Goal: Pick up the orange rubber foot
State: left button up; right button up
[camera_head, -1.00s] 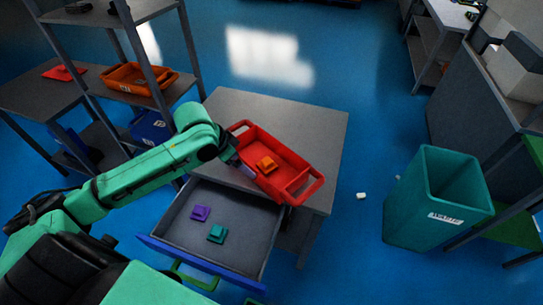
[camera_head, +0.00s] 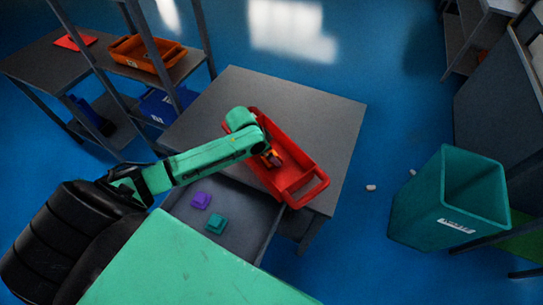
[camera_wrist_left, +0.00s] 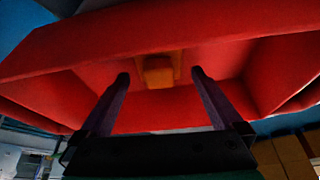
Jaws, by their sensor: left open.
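The orange rubber foot (camera_wrist_left: 158,72) is a small block with a wider base inside the red tray (camera_head: 312,190), which sits on the grey table. My left gripper (camera_wrist_left: 160,76) is open, its two dark fingers pointing at the foot, with the fingertips to either side of it in the picture. I cannot tell whether they touch it. In the head view the left gripper (camera_head: 273,158) reaches into the tray and partly covers the foot (camera_head: 268,151). My right gripper is not in view.
An open drawer below the table holds a purple foot (camera_head: 201,200) and a teal foot (camera_head: 216,224). A teal bin (camera_head: 425,205) stands on the floor at the right. A shelf with an orange tray (camera_head: 146,54) is at the left. The tabletop behind the red tray is clear.

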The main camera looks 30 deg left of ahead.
pick_arm(q)
jog(key=shift+x, duration=0.85)
jog(key=c, duration=1.4)
jog(key=shift+r, duration=0.15)
